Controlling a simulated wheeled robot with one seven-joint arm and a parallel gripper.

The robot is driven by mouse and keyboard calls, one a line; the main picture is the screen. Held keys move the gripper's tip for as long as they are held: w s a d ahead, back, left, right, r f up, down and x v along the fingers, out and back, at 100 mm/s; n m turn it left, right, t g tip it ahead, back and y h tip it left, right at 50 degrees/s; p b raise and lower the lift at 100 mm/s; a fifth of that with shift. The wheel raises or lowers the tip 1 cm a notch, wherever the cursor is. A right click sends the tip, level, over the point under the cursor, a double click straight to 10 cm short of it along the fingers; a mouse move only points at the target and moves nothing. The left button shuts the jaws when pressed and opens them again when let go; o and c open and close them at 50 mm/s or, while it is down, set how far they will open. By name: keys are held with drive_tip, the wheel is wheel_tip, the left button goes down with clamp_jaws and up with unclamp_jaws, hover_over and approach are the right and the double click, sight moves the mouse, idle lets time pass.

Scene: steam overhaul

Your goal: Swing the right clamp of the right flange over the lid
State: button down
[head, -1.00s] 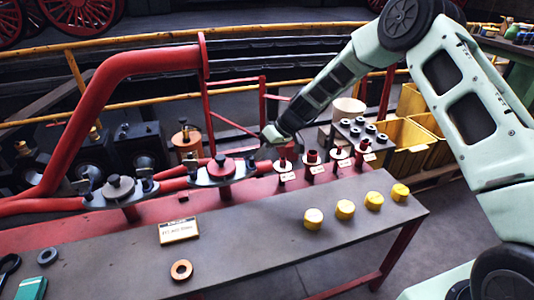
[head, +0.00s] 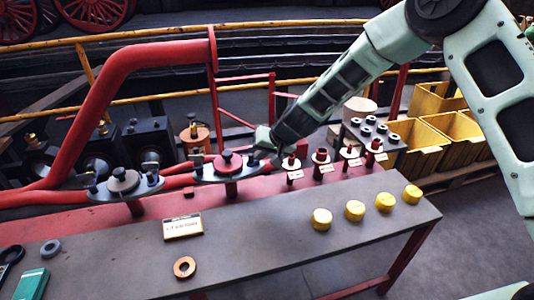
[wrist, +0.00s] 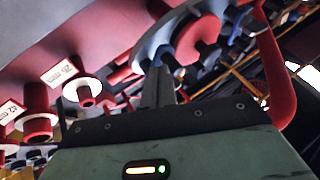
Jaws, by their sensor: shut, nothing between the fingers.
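The right flange (head: 209,176) is a grey plate on the red pipework, with a red lid (head: 229,166) and a dark knob on it. In the wrist view, the flange (wrist: 151,44) and the red lid (wrist: 200,35) show at the top. The right clamp (wrist: 166,58) is a dark blue-grey piece at the flange's near end, right by my fingertips; I cannot tell whether they touch it. My gripper (head: 261,148) is shut and empty at the flange's right end, and partly hides that end in the head view. The left clamp (head: 197,158) stands at the other end.
The left flange (head: 152,185) with a grey lid (head: 123,180) is to the left. Red spools (head: 321,158) with tags stand just right of my gripper. Yellow caps (head: 355,210), a sign (head: 183,227) and a copper ring (head: 184,267) lie on the bench front, with clear room between.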

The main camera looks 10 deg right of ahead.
sight(249, 156)
drive_tip(key=a+m+h+p, duration=0.1)
drive_tip(key=p, duration=0.1)
drive_tip(key=a+m+t+h+p, duration=0.1)
drive_tip(key=m+p, duration=0.1)
drive_tip(key=shift+s+r+m, duration=0.1)
drive_tip(key=shift+r+m, duration=0.2)
drive_tip(key=shift+r, duration=0.1)
drive_tip(key=m+p, duration=0.1)
drive_tip(key=a+m+h+p, duration=0.1)
drive_tip(key=p, duration=0.1)
drive_tip(key=m+t+h+p, duration=0.1)
drive_tip(key=p, duration=0.1)
drive_tip(key=shift+w+a, duration=0.2)
drive_tip(key=shift+w, duration=0.05)
drive_tip(key=shift+w+a+f+m+p, duration=0.15)
drive_tip(key=shift+m+p, duration=0.25)
drive_tip(key=shift+p, duration=0.55)
drive_tip(key=shift+w+a+f+p, duration=0.2)
drive_tip(key=shift+w+a+p, duration=0.1)
drive_tip(key=shift+p, duration=0.25)
drive_tip(key=shift+a, duration=0.1)
